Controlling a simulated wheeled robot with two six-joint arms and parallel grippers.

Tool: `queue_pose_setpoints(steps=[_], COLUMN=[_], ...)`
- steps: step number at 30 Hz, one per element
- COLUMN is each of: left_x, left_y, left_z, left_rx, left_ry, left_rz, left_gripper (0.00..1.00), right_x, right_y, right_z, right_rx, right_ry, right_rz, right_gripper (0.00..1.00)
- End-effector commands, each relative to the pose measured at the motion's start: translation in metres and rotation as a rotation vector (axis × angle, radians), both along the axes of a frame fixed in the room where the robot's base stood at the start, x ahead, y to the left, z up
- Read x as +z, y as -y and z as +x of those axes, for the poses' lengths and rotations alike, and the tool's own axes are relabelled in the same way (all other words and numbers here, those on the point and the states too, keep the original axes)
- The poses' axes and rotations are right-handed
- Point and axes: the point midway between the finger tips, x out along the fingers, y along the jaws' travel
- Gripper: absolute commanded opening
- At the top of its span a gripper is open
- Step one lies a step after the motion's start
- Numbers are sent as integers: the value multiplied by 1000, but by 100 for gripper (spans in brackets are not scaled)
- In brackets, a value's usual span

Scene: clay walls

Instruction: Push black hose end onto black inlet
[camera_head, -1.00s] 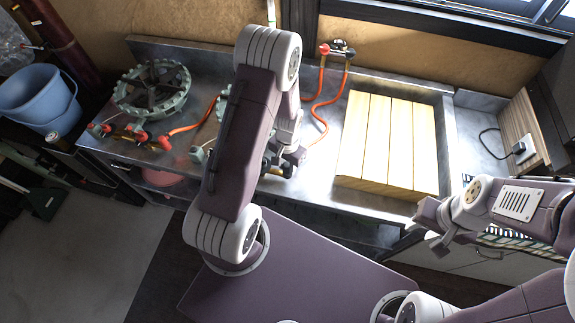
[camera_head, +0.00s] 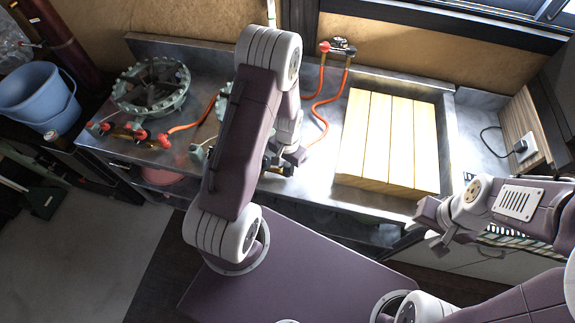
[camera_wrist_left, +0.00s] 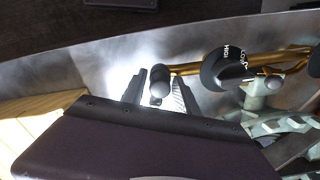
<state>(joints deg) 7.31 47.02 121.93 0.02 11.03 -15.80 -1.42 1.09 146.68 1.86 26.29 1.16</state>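My left gripper (camera_head: 290,158) is low over the front of the metal counter, partly hidden by its own arm. In the left wrist view its fingers (camera_wrist_left: 160,88) stand apart, with a stubby black cylinder (camera_wrist_left: 160,80) between them. It meets a brass pipe (camera_wrist_left: 187,69) that leads to a black knob (camera_wrist_left: 224,69). I take the cylinder for the black inlet, with bright gaps beside it. An orange hose (camera_head: 318,112) drops from the wall valve and passes behind my left gripper; its black end cannot be made out. My right gripper (camera_head: 432,226) looks open and empty at the right.
Left on the counter are a green-grey burner (camera_head: 152,86) and a red-knobbed brass pipe (camera_head: 130,132) with its own orange hose (camera_head: 190,126). The wall valve (camera_head: 338,48) has red and black fittings. A slatted wooden board (camera_head: 388,142) fills the right. A blue bucket (camera_head: 38,97) stands far left.

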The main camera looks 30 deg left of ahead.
Motion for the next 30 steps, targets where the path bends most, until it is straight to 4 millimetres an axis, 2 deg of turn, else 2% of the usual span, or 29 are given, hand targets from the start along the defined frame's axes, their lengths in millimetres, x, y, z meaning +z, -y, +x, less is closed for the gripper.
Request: queue_pose_setpoints(steps=[12,14,24,30], left_x=[5,12,77,91], left_y=[0,0,0,0], left_z=[1,1,1,0], left_rx=[0,0,0,0], left_ry=[1,4,4,0], left_rz=[0,0,0,0], left_gripper=[54,54,54,54], right_x=[0,1,2,2], right_y=[0,0,0,0], right_z=[0,0,0,0], right_rx=[0,0,0,0], right_ry=[0,0,0,0], right_rz=[0,0,0,0], right_gripper=[36,36,36,36])
